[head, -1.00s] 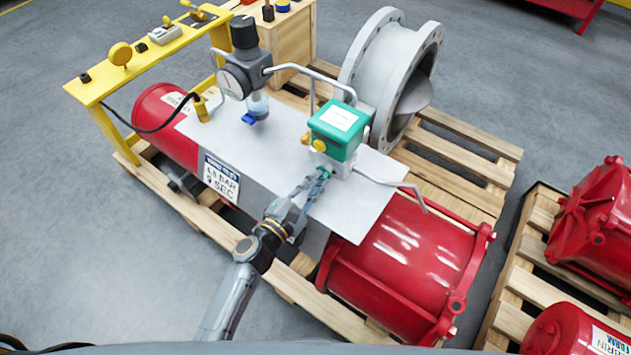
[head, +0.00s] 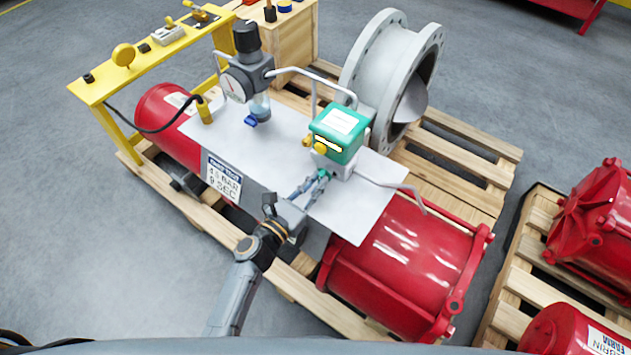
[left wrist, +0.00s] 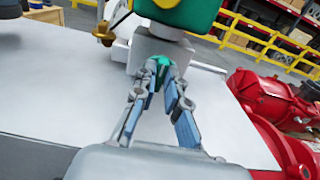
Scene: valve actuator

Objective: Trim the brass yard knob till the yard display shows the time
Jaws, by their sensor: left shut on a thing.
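A green box (head: 338,133) with a white top label stands on the silver plate of the red actuator. Its front face has a brass knob (head: 320,148) and a narrow dark strip with a pale bar, too small to read. A brass piece (left wrist: 103,34) also shows in the left wrist view. My left gripper (head: 322,178) is shut on a small teal fitting (left wrist: 158,68) low on the grey block under the box. The fingertips partly hide the fitting. A sign (head: 223,178) on the actuator's side shows "BAR" and "9 SEC". I cannot tell which part is the yard display.
A gauge with regulator (head: 240,80) stands left of the green box, with silver tubes around it. A yellow rail (head: 150,55) carries small parts at the back left. A grey flanged valve (head: 385,75) is behind.

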